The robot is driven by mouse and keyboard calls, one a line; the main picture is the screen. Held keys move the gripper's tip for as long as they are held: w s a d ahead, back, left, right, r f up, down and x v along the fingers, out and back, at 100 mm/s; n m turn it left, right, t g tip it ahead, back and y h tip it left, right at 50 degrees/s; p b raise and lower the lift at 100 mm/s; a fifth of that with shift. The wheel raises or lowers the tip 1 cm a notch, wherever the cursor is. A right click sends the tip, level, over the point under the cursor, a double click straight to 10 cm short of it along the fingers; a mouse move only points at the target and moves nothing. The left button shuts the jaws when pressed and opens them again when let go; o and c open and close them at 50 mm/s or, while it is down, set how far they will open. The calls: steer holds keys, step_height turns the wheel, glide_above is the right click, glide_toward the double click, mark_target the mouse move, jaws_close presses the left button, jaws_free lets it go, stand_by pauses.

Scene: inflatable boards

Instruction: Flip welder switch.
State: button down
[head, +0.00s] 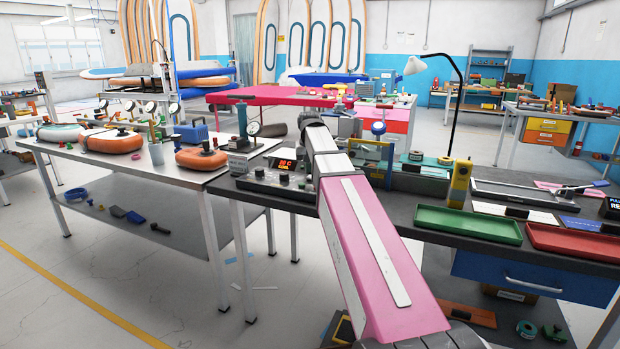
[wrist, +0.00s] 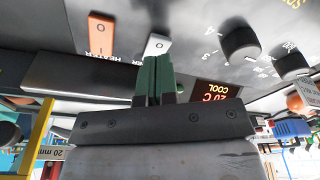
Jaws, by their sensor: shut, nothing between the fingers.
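The welder (wrist: 200,60) shows in the wrist view as a grey panel with printed labels. On it are an orange rocker switch (wrist: 102,36) labelled HEATER and a white rocker switch (wrist: 157,46), its label partly hidden. A red-lit display (wrist: 222,95) reads 20 C COOL. My gripper (wrist: 155,66) has green fingers, shut with nothing between them. The tips are at the near edge of the white switch; I cannot tell whether they touch it. In the head view the welder's lit display (head: 287,165) shows on the dark bench, left of my arm, which hides my fingers.
Black knobs (wrist: 240,42) stand out from the panel right of the switches. On the bench (head: 400,187) are a green tray (head: 467,224), a red tray (head: 575,243), a yellow tool (head: 459,184) and a lamp (head: 415,66). A table with orange items (head: 202,157) stands left.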

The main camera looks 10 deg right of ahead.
mark_target(309, 177)
steer(key=shift+f, duration=1.2)
stand_by(1.0)
steer(key=shift+r, duration=3.55)
